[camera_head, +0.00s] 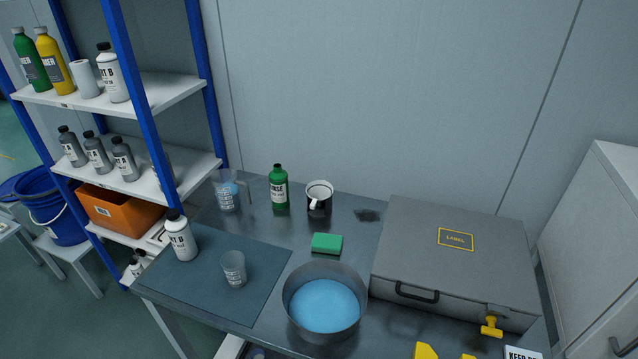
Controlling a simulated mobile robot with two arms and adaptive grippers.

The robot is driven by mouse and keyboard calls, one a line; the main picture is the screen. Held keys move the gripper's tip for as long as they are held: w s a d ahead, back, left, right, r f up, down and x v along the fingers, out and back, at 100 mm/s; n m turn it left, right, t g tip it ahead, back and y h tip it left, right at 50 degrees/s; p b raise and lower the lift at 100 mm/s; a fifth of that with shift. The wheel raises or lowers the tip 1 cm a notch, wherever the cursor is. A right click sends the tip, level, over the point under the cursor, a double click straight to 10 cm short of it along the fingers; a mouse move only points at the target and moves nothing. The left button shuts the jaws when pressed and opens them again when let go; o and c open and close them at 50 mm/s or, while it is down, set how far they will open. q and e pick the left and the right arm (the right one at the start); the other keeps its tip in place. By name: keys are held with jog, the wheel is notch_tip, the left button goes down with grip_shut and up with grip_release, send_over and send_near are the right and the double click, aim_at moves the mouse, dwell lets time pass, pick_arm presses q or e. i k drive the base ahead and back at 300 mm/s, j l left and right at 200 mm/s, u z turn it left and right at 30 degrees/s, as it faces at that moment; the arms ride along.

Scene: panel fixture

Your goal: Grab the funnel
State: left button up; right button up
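I cannot clearly make out a funnel in the head view. A yellow thing (425,351) is cut off by the bottom edge, and I cannot tell what it is. A clear beaker (234,268) stands on the dark mat (205,290). A round grey pan (325,303) holds blue liquid at the front middle. Neither of my grippers shows.
A green bottle (279,187), a black and white mug (319,198) and a green sponge (327,243) stand on the table. A white bottle (181,237) is on the mat. A grey case (455,255) fills the right side. A blue-framed shelf (140,165) rises at left.

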aim_at(318, 193)
jog(key=j+u, duration=0.2)
jog(key=u, duration=0.15)
jog(key=i+j+u, duration=0.15)
jog(key=u, duration=0.25)
jog(key=i+j+u, duration=0.1)
jog(key=j+u, duration=0.25)
jog(key=l, duration=0.1)
